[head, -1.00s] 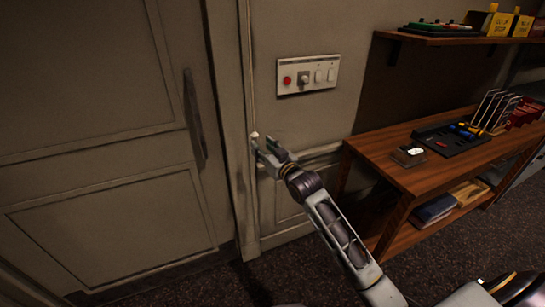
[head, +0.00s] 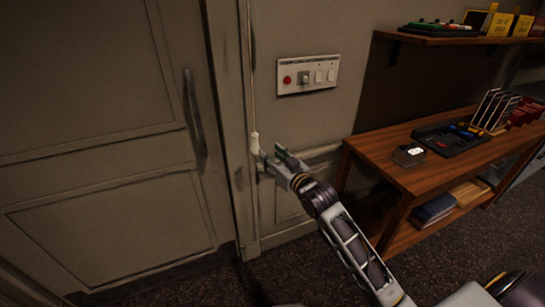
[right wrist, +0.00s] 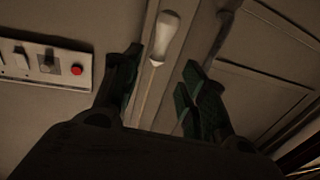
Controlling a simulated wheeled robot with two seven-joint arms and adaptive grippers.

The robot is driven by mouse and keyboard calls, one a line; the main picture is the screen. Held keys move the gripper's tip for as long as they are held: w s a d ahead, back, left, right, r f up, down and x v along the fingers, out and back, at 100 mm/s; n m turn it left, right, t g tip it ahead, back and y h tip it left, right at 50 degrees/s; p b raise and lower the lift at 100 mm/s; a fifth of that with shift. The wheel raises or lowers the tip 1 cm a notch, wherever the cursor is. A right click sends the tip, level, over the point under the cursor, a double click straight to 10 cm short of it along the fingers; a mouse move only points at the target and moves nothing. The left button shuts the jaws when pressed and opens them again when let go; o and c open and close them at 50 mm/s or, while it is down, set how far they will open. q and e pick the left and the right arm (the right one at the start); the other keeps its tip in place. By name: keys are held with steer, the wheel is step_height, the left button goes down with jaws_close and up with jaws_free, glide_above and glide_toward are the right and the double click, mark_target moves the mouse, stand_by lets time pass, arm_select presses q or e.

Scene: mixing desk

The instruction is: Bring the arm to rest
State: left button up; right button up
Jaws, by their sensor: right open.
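My right gripper (head: 272,160) is open and empty in front of the wall, beside the door frame. Its two green-padded fingers stand apart in the right wrist view (right wrist: 163,90). A white pull-cord handle (head: 254,143) hangs on a thin cord just left of the fingertips in the head view. In the right wrist view the handle (right wrist: 167,38) shows beyond the gap between the fingers, with nothing gripped. My left gripper is in neither view.
A switch panel (head: 307,75) with a red button is on the wall above the gripper. A closed door (head: 100,130) with a long handle (head: 195,112) is at left. A wooden bench (head: 375,150) with a tool tray (head: 448,138) stands at right, under a shelf (head: 430,38).

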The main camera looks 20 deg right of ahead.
stand_by(0.3)
